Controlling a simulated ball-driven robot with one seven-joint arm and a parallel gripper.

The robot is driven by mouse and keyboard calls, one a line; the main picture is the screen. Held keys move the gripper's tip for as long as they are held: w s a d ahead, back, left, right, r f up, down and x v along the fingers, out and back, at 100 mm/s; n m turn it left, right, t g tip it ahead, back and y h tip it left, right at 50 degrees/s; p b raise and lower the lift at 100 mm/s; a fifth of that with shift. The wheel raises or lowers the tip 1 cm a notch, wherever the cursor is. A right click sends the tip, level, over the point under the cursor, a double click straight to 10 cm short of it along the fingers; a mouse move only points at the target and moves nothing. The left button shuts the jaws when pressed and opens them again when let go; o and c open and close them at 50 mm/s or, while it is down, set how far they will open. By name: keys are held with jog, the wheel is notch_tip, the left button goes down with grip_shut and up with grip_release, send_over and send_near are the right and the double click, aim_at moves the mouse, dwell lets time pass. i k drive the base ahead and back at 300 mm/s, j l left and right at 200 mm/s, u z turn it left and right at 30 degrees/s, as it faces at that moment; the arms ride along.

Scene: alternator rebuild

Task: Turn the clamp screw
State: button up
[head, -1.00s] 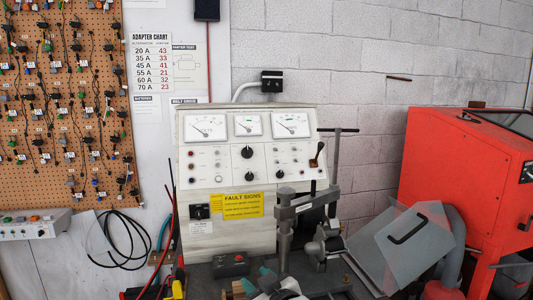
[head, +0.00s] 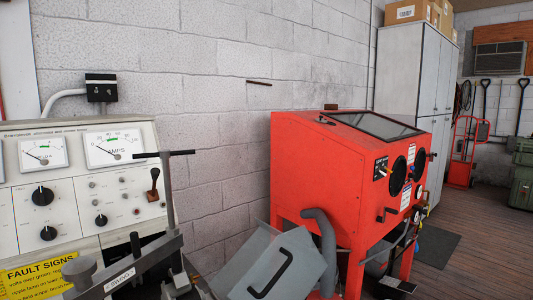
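The clamp on the test bench shows at the lower left. Its upright screw (head: 168,192) is a dark grey rod with a thin horizontal T-bar handle (head: 180,153) across its top. A grey clamp arm (head: 140,268) with a small white label runs at a slant near the screw's lower part. The screw's lower end and whatever the clamp bears on are hidden or below the frame. My gripper is not in view.
The test bench panel (head: 75,225) with meters and knobs stands behind the clamp. A grey sheet-metal piece (head: 275,265) with a black handle lies to the right. A red blasting cabinet (head: 310,185) stands beyond it. Wooden floor (head: 480,255) is open at the right.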

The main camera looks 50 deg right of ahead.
aim_at(164, 154)
jog(key=i+z, duration=0.15)
jog(key=z, duration=0.25)
jog(key=i+z, duration=0.1)
jog(key=z, duration=0.25)
jog(key=i+j+z, duration=0.15)
jog(key=z, duration=0.25)
jog(key=i+j+z, duration=0.1)
jog(key=z, duration=0.25)
jog(key=i+j, duration=0.25)
jog(key=j+z, duration=0.05)
jog(key=j, duration=0.05)
